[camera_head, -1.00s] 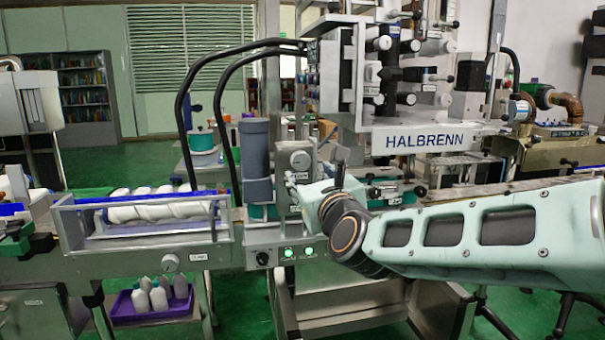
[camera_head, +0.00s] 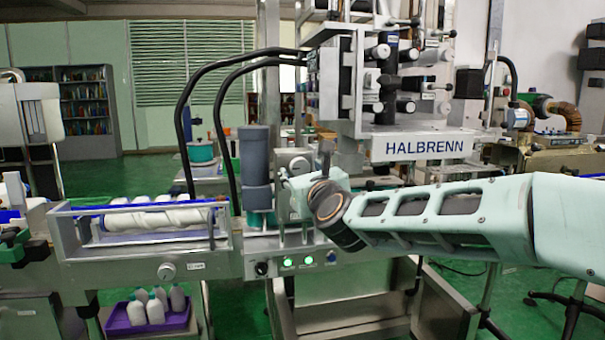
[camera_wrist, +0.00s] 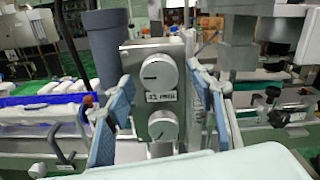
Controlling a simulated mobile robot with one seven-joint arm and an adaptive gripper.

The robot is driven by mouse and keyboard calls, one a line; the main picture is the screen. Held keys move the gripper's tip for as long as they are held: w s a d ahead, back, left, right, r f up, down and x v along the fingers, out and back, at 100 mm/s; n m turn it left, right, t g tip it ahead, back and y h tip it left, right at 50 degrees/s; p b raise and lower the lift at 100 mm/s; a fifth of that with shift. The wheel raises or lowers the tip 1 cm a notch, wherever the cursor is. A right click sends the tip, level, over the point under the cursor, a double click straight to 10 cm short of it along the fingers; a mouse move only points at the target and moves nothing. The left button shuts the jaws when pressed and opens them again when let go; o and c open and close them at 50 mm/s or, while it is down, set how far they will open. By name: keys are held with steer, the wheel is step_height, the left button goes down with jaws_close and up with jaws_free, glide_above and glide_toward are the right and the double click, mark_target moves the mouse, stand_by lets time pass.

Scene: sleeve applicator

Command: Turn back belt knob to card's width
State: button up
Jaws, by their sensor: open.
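In the wrist view, an upright metal plate carries two round silver knobs, an upper knob (camera_wrist: 160,74) and a lower knob (camera_wrist: 163,126). Each has a dark pointer line, and a small label (camera_wrist: 161,97) sits between them, too blurred to read. I cannot tell from the label which is the back belt knob. My gripper (camera_wrist: 163,92) is open, its blue-padded fingers on either side of the plate and apart from the knobs. In the head view, a silver knob (camera_head: 299,166) shows above my gripper (camera_head: 291,197), whose fingers are partly hidden.
A grey cylinder (camera_head: 255,156) stands just left of the knob plate. Lit green buttons (camera_head: 288,262) are below it. The HALBRENN applicator head (camera_head: 425,147) overhangs on the right. A conveyor with a white screw (camera_head: 160,216) lies left.

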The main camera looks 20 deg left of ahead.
steer(key=shift+w, duration=0.15)
steer(key=shift+c, duration=0.6)
steer(key=c, duration=1)
steer(key=shift+c, duration=0.2)
steer(key=shift+n, duration=0.3)
